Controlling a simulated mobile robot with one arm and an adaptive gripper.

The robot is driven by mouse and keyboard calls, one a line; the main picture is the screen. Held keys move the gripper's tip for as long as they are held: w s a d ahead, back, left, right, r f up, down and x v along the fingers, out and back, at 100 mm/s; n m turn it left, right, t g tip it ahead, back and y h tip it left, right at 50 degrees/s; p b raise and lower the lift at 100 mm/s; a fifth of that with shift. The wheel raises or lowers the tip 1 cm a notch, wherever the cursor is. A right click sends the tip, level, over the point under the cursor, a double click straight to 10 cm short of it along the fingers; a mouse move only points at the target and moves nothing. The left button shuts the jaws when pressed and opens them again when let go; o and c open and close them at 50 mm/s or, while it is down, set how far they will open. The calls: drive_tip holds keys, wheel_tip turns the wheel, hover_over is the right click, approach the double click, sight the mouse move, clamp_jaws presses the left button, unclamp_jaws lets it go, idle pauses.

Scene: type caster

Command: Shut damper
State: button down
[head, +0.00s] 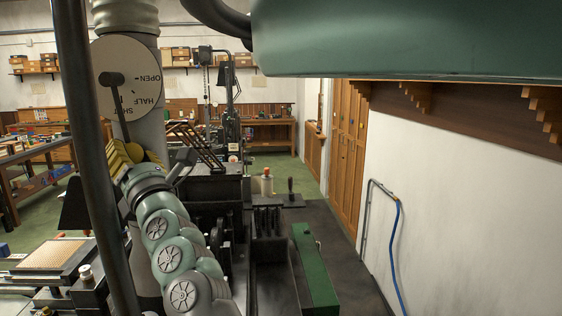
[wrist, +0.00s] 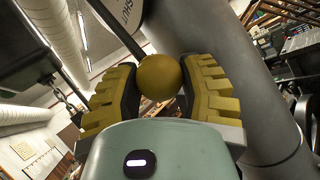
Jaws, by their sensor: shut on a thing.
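The damper's round white dial (head: 128,62) is on the grey vertical pipe (head: 150,130) at left in the head view, marked OPEN, HALF and SHUT. The lever ends in a yellow ball knob (wrist: 159,75), seen clearly in the wrist view. My gripper (head: 133,153) is shut on this knob, with a yellow ribbed finger on each side. Part of the dial's lettering shows at the top there.
A dark machine bed with a green bar (head: 315,268) lies right of my arm. A bench with a tan plate (head: 55,258) is at lower left. A white wall with a blue hose (head: 392,240) bounds the right. Green floor (head: 280,165) is free farther back.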

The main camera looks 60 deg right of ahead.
drive_tip(key=shift+c, duration=2.3)
unclamp_jaws()
drive_tip(key=v, duration=1.2)
drive_tip(key=shift+c, duration=0.2)
